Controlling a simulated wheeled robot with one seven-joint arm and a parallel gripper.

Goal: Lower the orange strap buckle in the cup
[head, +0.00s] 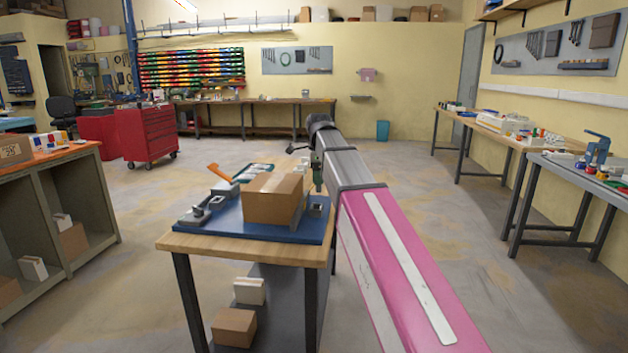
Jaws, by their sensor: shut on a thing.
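My gripper (317,184) points down at the end of my arm, over the right side of the blue mat (270,232) on the small table. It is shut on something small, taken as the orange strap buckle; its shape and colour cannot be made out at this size. Just below the fingers stands a small grey square holder with a dark opening (316,206), which may be the cup. The gripper looks slightly above it; whether they touch cannot be told. A larger orange handle-like piece (218,172) sticks up at the mat's back left.
Grey metal fixtures (202,211) lie at the mat's left. A tray of small parts (255,172) is behind the box.

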